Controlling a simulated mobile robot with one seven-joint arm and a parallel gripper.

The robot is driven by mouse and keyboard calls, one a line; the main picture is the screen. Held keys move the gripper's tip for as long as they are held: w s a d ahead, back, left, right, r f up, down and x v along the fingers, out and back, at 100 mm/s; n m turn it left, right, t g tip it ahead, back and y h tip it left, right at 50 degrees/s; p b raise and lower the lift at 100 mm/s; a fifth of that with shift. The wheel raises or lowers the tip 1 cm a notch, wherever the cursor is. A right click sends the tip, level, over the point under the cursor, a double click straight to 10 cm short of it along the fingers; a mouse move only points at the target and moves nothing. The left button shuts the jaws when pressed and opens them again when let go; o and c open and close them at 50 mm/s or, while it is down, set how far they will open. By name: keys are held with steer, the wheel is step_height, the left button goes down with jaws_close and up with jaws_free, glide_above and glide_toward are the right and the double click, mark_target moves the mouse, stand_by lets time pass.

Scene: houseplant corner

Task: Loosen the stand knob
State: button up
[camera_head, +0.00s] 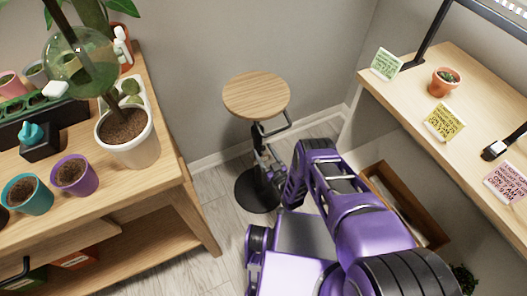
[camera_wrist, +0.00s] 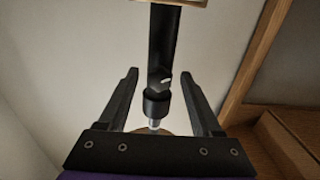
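The stand (camera_head: 256,96) has a round wooden top, a dark post and a round black base on the floor. In the head view my gripper (camera_head: 271,168) is beside the post, below the top, and partly covers it. In the wrist view the dark post (camera_wrist: 162,45) runs down to a black collar (camera_wrist: 156,103) and a short shiny rod. A small dark part with a pale mark, possibly the knob (camera_wrist: 161,79), is on the post. My gripper (camera_wrist: 158,88) is open, its fingers apart on either side of the post, with visible gaps. Contact cannot be judged.
A wooden plant table (camera_head: 165,172) with pots stands left. Walls meet behind the stand.

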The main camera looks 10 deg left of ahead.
jaws_close()
